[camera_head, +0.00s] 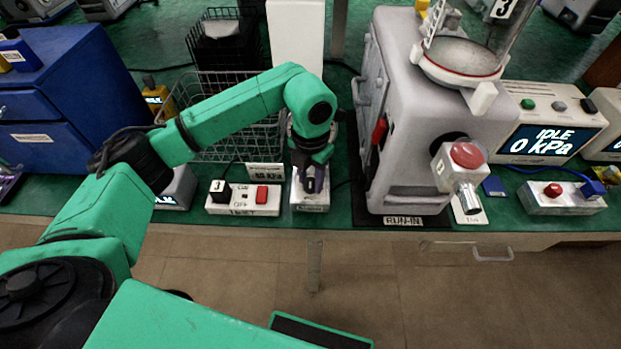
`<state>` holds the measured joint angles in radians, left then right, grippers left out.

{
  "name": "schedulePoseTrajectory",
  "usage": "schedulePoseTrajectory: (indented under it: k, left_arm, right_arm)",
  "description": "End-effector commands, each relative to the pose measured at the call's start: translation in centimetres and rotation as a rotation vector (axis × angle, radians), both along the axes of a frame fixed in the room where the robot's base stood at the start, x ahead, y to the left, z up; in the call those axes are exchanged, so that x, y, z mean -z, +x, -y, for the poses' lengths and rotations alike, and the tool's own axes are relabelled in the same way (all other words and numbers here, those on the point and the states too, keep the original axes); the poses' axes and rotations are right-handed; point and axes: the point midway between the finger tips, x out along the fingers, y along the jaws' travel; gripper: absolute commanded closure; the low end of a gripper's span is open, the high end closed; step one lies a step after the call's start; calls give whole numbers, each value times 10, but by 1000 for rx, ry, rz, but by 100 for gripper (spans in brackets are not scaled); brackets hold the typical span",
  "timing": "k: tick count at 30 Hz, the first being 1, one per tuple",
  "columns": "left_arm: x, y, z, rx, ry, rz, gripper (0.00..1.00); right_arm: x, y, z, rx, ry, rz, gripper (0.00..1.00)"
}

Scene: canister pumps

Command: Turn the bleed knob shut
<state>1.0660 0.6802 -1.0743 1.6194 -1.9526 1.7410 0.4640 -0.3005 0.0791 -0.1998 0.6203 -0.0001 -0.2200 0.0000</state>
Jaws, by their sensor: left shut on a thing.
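A grey canister pump (425,110) stands on the bench right of centre. On its front is a pale block with a round red knob (467,154) and a metal spout below; I cannot read a label naming it the bleed knob. My left gripper (312,184) points down over a small pale box (309,200) near the bench's front edge, left of the pump and well apart from the red knob. It is shut on a small dark thing at that box, mostly hidden by the fingers. My right gripper is not in view.
A white switch box (243,199) with a red rocker lies left of my gripper, with a wire basket (225,115) behind. A display reading IDLE 0 kPa (542,139) and a red-button box (562,197) stand to the right. A blue drawer cabinet (65,100) is far left.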

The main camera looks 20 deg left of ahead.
Motion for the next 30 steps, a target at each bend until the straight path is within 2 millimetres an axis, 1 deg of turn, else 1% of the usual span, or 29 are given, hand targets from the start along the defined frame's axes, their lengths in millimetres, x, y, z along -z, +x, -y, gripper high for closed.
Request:
schedulePoseTrajectory:
  k: [1, 15, 16, 17, 18, 26, 30]
  left_arm:
    - [-3, 3, 0, -10, -4, 10, 100]
    - [-4, 3, 0, -25, -4, 12, 100]
    - [-4, 3, 0, -24, -4, 12, 47]
    - [-4, 3, 0, -24, -4, 12, 35]
    - [-4, 3, 0, -24, -4, 10, 28]
    - [-2, 1, 0, -21, -2, 5, 28]
    - [-8, 2, 0, -21, -2, 7, 28]
  right_arm:
    - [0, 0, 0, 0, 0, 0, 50]
    - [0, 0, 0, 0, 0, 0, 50]
    - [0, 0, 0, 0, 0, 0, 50]
    - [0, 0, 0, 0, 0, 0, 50]
    - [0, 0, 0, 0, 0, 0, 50]
    - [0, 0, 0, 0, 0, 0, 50]
    - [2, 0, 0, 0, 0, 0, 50]
